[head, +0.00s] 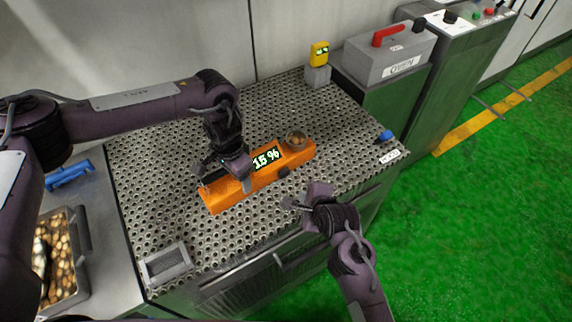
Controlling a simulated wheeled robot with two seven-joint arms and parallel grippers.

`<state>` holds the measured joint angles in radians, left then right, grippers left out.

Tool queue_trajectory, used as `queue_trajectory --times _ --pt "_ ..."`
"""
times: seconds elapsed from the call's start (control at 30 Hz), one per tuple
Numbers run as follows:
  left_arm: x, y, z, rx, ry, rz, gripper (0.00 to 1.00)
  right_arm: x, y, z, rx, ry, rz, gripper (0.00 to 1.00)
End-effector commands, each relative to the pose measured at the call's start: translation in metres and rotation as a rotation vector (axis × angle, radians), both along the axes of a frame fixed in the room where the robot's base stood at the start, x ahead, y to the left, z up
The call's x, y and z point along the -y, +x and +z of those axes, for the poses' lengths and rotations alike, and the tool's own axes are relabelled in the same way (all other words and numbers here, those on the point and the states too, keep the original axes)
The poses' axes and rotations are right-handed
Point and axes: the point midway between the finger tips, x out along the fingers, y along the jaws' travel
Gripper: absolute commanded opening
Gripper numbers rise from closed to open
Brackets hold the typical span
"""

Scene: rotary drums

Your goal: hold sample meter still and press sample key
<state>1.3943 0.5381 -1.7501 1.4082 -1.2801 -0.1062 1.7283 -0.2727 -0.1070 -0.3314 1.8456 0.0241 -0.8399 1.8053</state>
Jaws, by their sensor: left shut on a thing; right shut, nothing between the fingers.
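The sample meter (295,157) is a long orange box lying diagonally on the perforated metal table. Its display (266,159) reads 15 %. A small round cup (296,138) sits at its right end. A dark round spot (284,171), possibly the sample key, shows on its near side below the display. My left gripper (226,178) is shut on the meter's left part, and its fingers hide some of that part. My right gripper (291,203) is shut and empty, just in front of the meter and apart from it.
A yellow device (319,54) stands on a grey block at the back. A blue object (385,136) lies near the right edge. A grey framed plate (165,264) is front left. A tray of brown pieces (80,258) is far left.

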Motion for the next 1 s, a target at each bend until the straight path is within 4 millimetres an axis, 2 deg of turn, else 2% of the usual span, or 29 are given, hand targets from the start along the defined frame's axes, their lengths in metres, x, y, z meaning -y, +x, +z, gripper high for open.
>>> queue_trajectory --times 0.03,0.07,0.3,1.0 --pt "-0.002 -0.004 -0.005 -0.010 0.004 0.004 0.27 0.000 0.000 -0.001 0.000 0.000 0.000 0.00" --pt "-0.002 -0.003 -0.005 -0.010 0.004 0.005 0.68 0.000 0.000 -0.001 0.000 0.000 0.000 0.00" --pt "-0.001 -0.003 -0.004 -0.008 0.003 0.002 0.99 0.000 0.000 -0.001 0.000 0.000 0.000 0.00" --pt "-0.001 -0.001 0.005 -0.002 0.002 0.002 1.00 0.000 0.000 0.011 0.000 0.000 0.000 0.00"
